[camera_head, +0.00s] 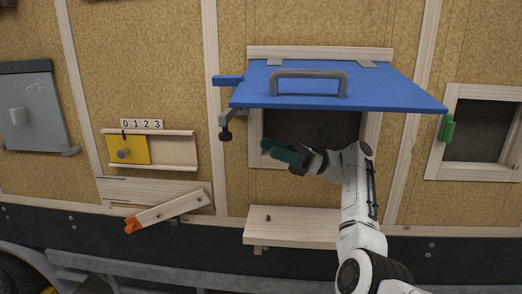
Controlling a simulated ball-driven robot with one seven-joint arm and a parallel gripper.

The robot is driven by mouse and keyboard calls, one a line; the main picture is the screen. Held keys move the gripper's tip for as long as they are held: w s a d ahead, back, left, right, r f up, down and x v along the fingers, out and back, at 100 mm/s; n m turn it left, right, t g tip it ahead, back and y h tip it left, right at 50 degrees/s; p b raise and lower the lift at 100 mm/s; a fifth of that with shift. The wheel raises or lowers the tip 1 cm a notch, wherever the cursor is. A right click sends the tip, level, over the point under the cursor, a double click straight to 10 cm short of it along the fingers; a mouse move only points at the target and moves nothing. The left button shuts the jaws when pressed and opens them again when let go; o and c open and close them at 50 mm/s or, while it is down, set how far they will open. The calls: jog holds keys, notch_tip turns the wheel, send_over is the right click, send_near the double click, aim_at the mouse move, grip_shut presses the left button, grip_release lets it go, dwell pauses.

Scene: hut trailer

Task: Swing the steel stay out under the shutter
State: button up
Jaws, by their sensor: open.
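The blue shutter (390,95) stands raised, sticking out from the wall above a dark opening, with a grey handle (308,75) on its face. The steel stay (225,118) is a short grey piece with a black knob (226,136) at the shutter's left front corner, beside the opening's left edge. I cannot tell whether it touches the shutter's underside. My gripper (266,147) is open, below the shutter and in front of the opening. It points left, to the right of and slightly below the knob, apart from it. The gap between its fingers is hard to make out.
A wooden shelf (292,226) with a small dark peg juts out below the opening. A blue block (227,80) sticks out left of the shutter. A yellow sliding panel (135,150) and an orange-tipped wooden bar (165,212) are at left. A framed opening (451,152) is at right.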

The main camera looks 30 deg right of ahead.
jog(key=shift+d+f, duration=0.1)
jog(key=shift+d, duration=0.2)
dwell(0.4)
jog(key=s+a+f+t+h, duration=0.1)
jog(key=a+f+h, duration=0.2)
jog(key=f, duration=0.7)
jog(key=s+a+f+h, duration=0.1)
jog(key=a+f+h, duration=0.2)
jog(key=f, duration=0.7)
jog(key=s+a+f+n+g+h, duration=0.1)
jog(key=s+a+f+n+h, duration=0.15)
jog(key=s+f, duration=0.45)
jog(key=s+a+f+n+g+h, duration=0.1)
jog(key=s+a+f+n+h, duration=0.15)
jog(key=f, duration=0.85)
jog(key=s+f+n+g+h, duration=0.2)
jog(key=s+f+n+h, duration=0.15)
jog(key=s+f, duration=0.35)
jog(key=s+n+g+h, duration=0.1)
jog(key=s+n+h, duration=0.6)
jog(key=s, duration=1.5)
jog(key=n, duration=0.5)
jog(key=shift+s+r+g, duration=0.2)
jog(key=shift+r+g, duration=0.1)
jog(key=shift+g, duration=0.1)
jog(key=shift+h, duration=0.25)
